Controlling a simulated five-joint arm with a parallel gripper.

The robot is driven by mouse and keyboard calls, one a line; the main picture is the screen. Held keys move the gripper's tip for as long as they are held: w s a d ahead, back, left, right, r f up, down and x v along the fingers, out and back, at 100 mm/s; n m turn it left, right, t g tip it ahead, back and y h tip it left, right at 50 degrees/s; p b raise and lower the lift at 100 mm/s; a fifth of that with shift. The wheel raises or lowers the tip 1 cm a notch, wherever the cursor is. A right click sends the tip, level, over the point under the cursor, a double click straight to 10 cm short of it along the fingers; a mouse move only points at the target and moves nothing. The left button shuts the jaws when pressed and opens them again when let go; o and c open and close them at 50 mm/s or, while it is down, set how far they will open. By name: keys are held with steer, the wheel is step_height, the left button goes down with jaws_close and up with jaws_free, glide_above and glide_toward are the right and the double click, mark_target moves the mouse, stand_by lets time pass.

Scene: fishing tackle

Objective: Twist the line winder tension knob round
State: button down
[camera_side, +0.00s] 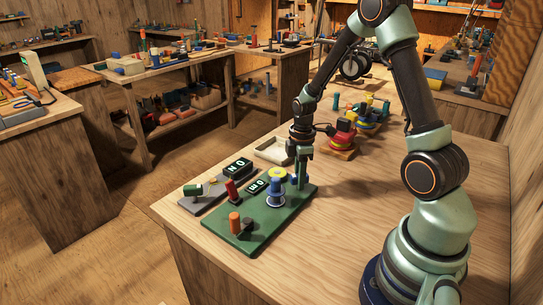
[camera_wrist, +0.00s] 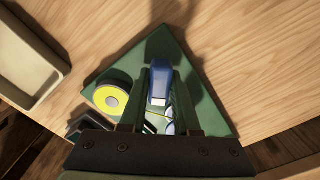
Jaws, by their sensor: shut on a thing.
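The line winder is a green board (camera_side: 247,231) on the wooden table, carrying several fittings. My gripper (camera_side: 301,185) is down at its back right corner. In the wrist view, my gripper (camera_wrist: 161,88) has its two green fingers on either side of a blue knob (camera_wrist: 160,78) with a pale face, shut on it. In the side view the fingers mostly hide this knob. A yellow disc (camera_side: 277,174) lies left of the fingers and also shows in the wrist view (camera_wrist: 112,98). A blue spool (camera_side: 275,190) stands in front of the fingers. Any turn mark on the knob is not readable.
An orange knob (camera_side: 234,222) and a red upright piece (camera_side: 232,190) stand on the board. A grey plate (camera_side: 190,206) with a green cylinder lies left. A pale tray (camera_side: 270,151) and a red reel (camera_side: 341,138) are behind. The table's right side is clear.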

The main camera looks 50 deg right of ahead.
steer(key=shift+c, duration=1.6)
jaws_free()
steer(key=shift+r, duration=0.1)
steer(key=shift+r, duration=3.4)
steer(key=shift+a+r, duration=0.2)
steer(key=shift+r, duration=0.15)
steer(key=s+a+r+m+t, duration=0.2)
steer(key=s+a+r+m, duration=0.1)
steer(key=a+r+m, duration=0.2)
steer(key=s+a+r+m+t, duration=0.3)
steer(key=a+r+m, duration=0.1)
steer(key=a+r, duration=0.5)
steer(key=shift+s+a+r+m+t, duration=0.3)
steer(key=shift+a+m, duration=0.1)
steer(key=shift+a, duration=0.15)
